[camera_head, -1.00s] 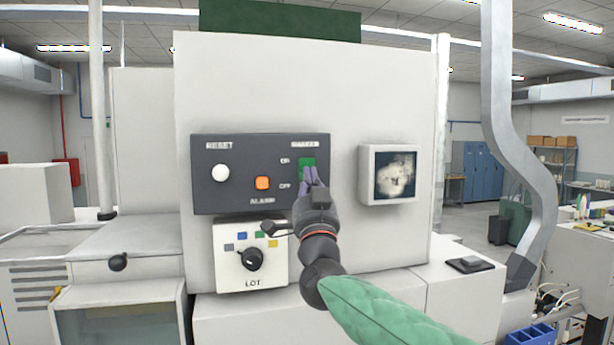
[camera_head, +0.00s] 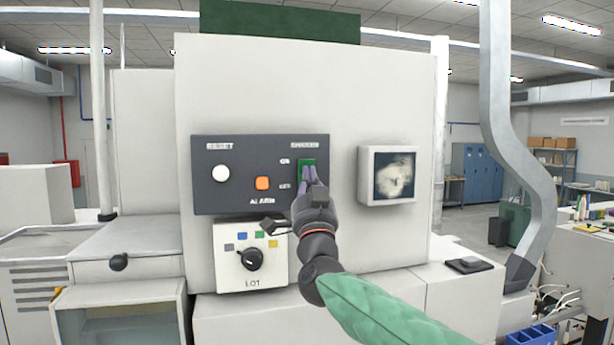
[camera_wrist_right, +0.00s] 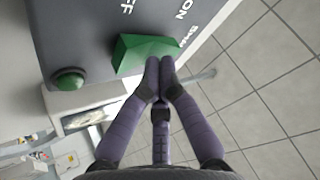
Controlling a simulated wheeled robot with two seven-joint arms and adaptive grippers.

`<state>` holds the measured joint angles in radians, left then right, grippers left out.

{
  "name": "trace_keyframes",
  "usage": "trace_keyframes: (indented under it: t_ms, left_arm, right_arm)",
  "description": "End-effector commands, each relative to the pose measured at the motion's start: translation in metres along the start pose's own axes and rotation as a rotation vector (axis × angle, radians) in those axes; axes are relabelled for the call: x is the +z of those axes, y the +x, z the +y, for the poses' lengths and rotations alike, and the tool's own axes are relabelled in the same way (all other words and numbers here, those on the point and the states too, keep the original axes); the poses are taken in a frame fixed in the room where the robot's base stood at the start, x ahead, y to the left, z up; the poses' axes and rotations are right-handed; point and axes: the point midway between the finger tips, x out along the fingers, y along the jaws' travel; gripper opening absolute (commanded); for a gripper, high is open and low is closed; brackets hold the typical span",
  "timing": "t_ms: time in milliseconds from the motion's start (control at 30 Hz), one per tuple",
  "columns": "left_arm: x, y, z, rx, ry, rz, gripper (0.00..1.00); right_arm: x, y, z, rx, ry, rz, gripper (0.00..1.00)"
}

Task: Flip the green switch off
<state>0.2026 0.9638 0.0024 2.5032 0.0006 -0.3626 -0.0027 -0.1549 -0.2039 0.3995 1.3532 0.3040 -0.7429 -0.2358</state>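The green switch (camera_head: 307,162) is on the right of the dark panel, beside the ON and OFF labels. In the right wrist view the switch (camera_wrist_right: 140,52) is a wedge-shaped green block standing out from the panel. My right gripper (camera_head: 312,172) is in front of its lower part in the head view and hides some of it. In the right wrist view the fingertips (camera_wrist_right: 160,65) are together, with nothing between them. They are at the edge of the switch; I cannot tell whether they touch it. My left gripper is out of view.
The dark panel (camera_head: 235,190) also carries a white RESET button (camera_head: 220,173) and an orange ALARM button (camera_head: 262,183). A LOT dial (camera_head: 252,259) is below. A small screen (camera_head: 396,175) is to the right. A round green part (camera_wrist_right: 70,78) shows in the wrist view.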

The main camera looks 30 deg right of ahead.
Motion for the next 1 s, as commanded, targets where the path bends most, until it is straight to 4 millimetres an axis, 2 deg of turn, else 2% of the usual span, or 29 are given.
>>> trace_keyframes:
  t_ms: [33,500,1000]
  left_arm:
    - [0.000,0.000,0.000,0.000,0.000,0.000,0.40]
    - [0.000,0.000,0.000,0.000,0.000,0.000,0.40]
    - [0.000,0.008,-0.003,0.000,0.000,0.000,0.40]
  right_arm:
    - [0.006,0.000,0.001,0.002,-0.001,-0.010,0.00]
    - [0.008,0.000,0.001,0.002,-0.001,-0.014,0.00]
    - [0.004,-0.011,-0.001,0.001,-0.001,-0.016,0.00]
